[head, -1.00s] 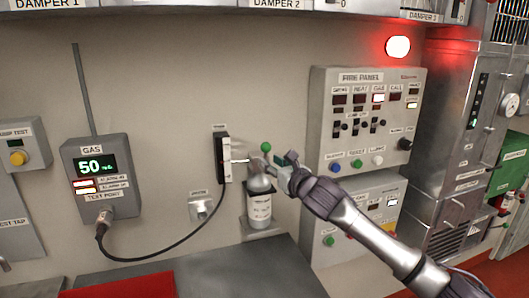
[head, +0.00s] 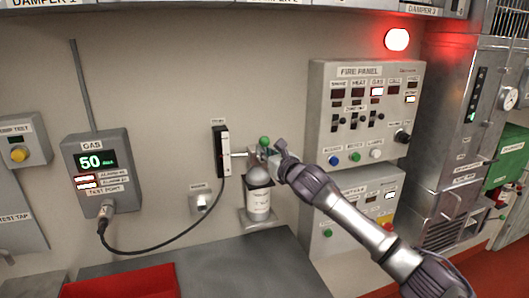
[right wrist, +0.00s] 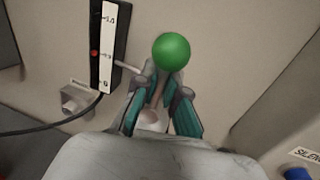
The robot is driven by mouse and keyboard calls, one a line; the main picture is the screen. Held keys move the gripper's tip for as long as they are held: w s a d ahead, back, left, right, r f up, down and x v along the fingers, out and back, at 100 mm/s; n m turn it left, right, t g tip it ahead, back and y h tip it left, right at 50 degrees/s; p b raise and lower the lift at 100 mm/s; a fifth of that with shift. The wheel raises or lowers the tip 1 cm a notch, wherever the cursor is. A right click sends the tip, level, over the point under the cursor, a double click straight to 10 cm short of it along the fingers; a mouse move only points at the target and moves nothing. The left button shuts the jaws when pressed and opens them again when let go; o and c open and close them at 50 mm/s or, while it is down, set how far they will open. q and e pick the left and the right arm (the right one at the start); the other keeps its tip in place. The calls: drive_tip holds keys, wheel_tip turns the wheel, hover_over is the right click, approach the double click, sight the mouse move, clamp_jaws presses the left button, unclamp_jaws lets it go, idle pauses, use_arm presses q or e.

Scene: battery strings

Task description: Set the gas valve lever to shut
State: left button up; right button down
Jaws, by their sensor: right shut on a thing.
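A grey gas bottle (head: 259,196) with a white label stands in a wall bracket. Its valve lever ends in a green ball (head: 264,141), which points up; the ball also shows in the right wrist view (right wrist: 171,52). My right gripper (head: 270,156) is at the valve, just below the ball. In the right wrist view its teal fingers (right wrist: 160,100) stand on either side of the pale lever stem and are shut on it. The fingers partly hide the stem and valve body. My left gripper is not in view.
A flow tube (head: 222,152) is on the wall left of the valve, joined by a thin pipe. The fire panel (head: 362,110) is close on the right. A gas meter (head: 97,165) with a cable hangs left. A red tray (head: 120,282) lies on the bench below.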

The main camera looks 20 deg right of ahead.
idle(0.4)
drive_tip(key=shift+d, duration=0.1)
drive_tip(key=shift+d+f+m+t+h+b, duration=0.55)
drive_tip(key=shift+m+b, duration=0.9)
drive_tip(key=shift+m, duration=1.9)
drive_tip(key=shift+d+f+m+t+h+b, duration=0.5)
drive_tip(key=shift+m+b, duration=1)
drive_tip(key=shift+m, duration=1.9)
drive_tip(key=shift+d+f+m+t+h+b, duration=0.25)
drive_tip(key=shift+d+f+m+h+b, duration=0.85)
drive_tip(key=shift+m, duration=2.25)
drive_tip(key=shift+a+r+y+b, duration=0.15)
drive_tip(key=shift+a+y+b, duration=0.2)
drive_tip(key=shift+y, duration=0.2)
drive_tip(key=c, duration=1.2)
unclamp_jaws()
drive_tip(key=shift+w+d, duration=0.1)
